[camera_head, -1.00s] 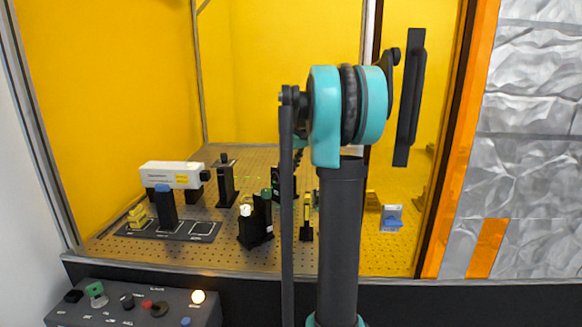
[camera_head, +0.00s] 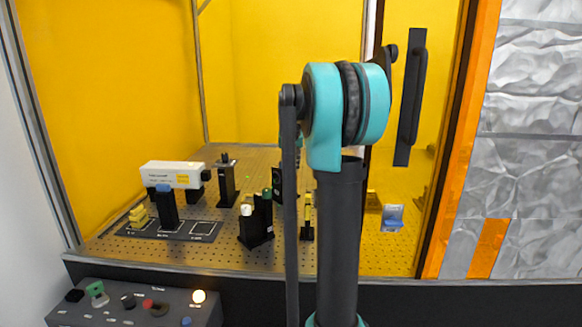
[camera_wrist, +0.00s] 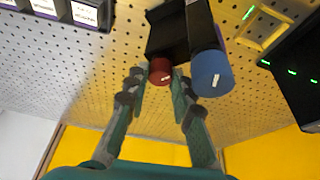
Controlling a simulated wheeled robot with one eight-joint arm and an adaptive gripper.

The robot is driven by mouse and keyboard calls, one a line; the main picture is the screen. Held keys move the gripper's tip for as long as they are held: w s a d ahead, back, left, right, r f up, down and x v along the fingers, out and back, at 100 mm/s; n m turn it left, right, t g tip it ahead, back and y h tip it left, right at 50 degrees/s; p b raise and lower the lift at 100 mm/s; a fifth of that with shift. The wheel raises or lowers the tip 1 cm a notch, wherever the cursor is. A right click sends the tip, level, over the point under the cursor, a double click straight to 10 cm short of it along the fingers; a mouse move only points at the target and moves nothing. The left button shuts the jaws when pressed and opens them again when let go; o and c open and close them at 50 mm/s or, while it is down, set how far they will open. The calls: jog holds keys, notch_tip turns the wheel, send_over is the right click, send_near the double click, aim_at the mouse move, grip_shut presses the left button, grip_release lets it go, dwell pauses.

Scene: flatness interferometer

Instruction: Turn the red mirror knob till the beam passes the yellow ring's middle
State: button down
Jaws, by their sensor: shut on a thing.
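In the wrist view, the red mirror knob (camera_wrist: 160,70) sits on a black mount, just left of a larger blue knob (camera_wrist: 212,74). My gripper (camera_wrist: 158,82) has its two fingers on either side of the red knob and is shut on it. A yellow frame-like part (camera_wrist: 264,28) stands at the upper right, with a short green streak (camera_wrist: 248,12) near it. I cannot tell whether this is the ring, or where the beam crosses it. In the head view, my arm hides the gripper and the red knob.
A white laser housing (camera_head: 172,175) stands at the back left of the perforated board. A white-topped post (camera_head: 246,211) stands left of my arm. A control box (camera_head: 130,308) is at the front left. A dark block (camera_wrist: 297,65) with green marks lies right of the blue knob.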

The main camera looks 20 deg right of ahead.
dwell(0.3)
jog(key=c, duration=1.6)
grip_release()
jog(key=v, duration=1.2)
jog(key=shift+a, duration=0.1)
jog(key=shift+r, duration=5.5)
